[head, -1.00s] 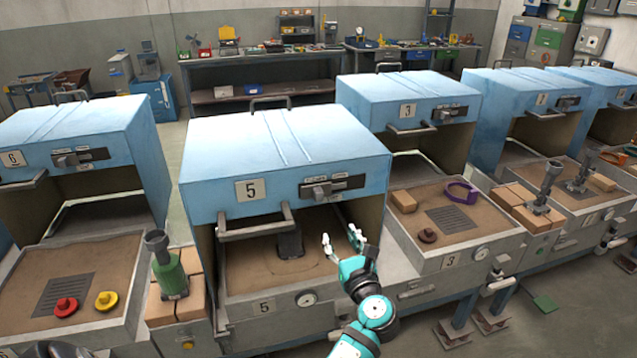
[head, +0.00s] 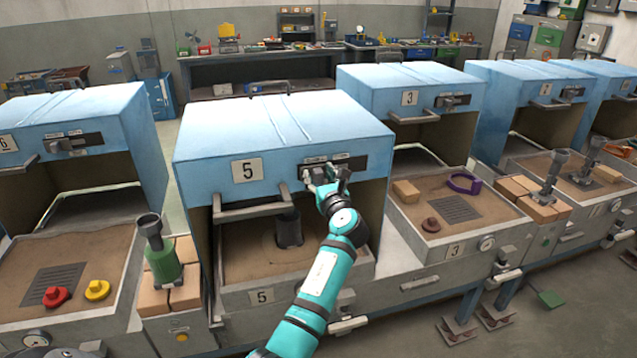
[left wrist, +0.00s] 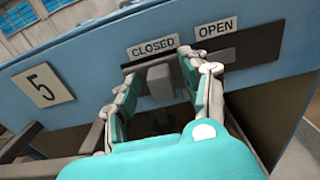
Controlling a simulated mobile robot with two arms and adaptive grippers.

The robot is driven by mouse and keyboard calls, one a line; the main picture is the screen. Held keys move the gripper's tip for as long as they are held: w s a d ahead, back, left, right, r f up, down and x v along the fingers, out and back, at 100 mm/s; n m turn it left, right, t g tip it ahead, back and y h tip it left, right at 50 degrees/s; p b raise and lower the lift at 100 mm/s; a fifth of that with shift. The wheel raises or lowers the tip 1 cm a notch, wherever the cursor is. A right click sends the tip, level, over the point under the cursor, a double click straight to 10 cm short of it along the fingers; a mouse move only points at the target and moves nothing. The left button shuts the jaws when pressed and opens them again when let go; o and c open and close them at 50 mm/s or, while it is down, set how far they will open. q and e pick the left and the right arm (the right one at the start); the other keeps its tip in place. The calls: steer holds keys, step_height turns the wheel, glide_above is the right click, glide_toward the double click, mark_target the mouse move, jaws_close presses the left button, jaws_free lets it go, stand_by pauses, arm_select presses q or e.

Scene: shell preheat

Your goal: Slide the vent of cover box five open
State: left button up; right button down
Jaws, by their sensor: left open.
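Cover box five (head: 210,145) is a blue box with a "5" plate and a grey handle (head: 252,207) on its front. Its vent (left wrist: 248,50) is a dark slot with a grey slider knob (left wrist: 161,82) under the CLOSED label (left wrist: 152,47), at the left end. The OPEN label (left wrist: 215,29) is to its right. My left gripper (head: 325,177) is at the vent, largely hiding the knob in the head view. In the left wrist view its open fingers stand on either side of the knob; contact cannot be told.
Under the box, a dark cylinder (head: 289,230) stands on a sand bed. The box's handle lies just left of my gripper. Box 6 (head: 75,115) and box 3 (head: 405,85) flank it. A green-based post (head: 162,258) stands on bricks at the left.

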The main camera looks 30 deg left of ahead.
arm_select(q)
steer(key=shift+w+a, duration=0.35)
steer(key=shift+a, duration=0.05)
jaws_close()
